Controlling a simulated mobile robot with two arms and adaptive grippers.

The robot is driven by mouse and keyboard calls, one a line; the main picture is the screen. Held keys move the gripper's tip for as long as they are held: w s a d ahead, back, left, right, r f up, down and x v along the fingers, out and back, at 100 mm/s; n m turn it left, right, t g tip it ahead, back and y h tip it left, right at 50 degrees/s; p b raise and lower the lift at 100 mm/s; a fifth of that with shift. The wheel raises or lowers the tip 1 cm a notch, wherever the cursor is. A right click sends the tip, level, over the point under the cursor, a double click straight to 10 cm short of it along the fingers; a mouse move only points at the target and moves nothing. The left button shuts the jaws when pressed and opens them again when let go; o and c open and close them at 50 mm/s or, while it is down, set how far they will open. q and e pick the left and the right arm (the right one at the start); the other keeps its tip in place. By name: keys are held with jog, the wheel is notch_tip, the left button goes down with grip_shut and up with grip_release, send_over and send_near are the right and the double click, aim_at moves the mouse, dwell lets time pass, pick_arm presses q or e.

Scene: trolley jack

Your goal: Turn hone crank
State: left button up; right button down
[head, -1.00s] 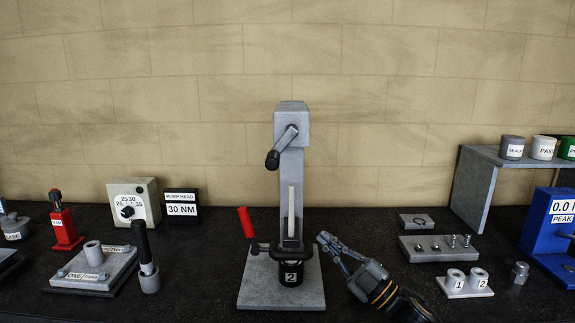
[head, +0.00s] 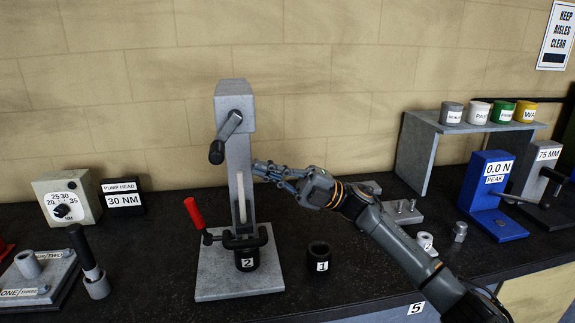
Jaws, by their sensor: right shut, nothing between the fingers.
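The hone stand is a grey column on a flat grey base plate (head: 215,285), left of the middle of the head view. Its crank (head: 229,125) is a grey arm on the head block at the top, with a black grip (head: 217,152) hanging down to the left. A black cylinder marked 2 (head: 246,262) sits at the foot of the column. A red-handled lever (head: 195,213) is on the column's left. My right gripper (head: 260,169) is shut and empty, pointing left just right of the column, lower than the crank. My left gripper is not in view.
A black cylinder marked 1 (head: 318,262) stands right of the base plate. A dial box (head: 67,203) and a 30 NM sign (head: 123,197) stand at left. A grey shelf (head: 421,150) with several pots and a blue gauge (head: 490,195) are at right. A wall closes the back.

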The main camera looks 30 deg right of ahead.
aim_at(226, 137)
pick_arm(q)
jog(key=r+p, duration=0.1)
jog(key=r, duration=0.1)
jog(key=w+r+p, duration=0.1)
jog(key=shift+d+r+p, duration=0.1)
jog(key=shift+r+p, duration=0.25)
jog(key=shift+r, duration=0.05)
pick_arm(e)
jog(key=x, duration=0.5)
jog(key=shift+w+a+r, duration=0.1)
jog(key=shift+a+r, duration=0.05)
jog(key=shift+a, duration=0.15)
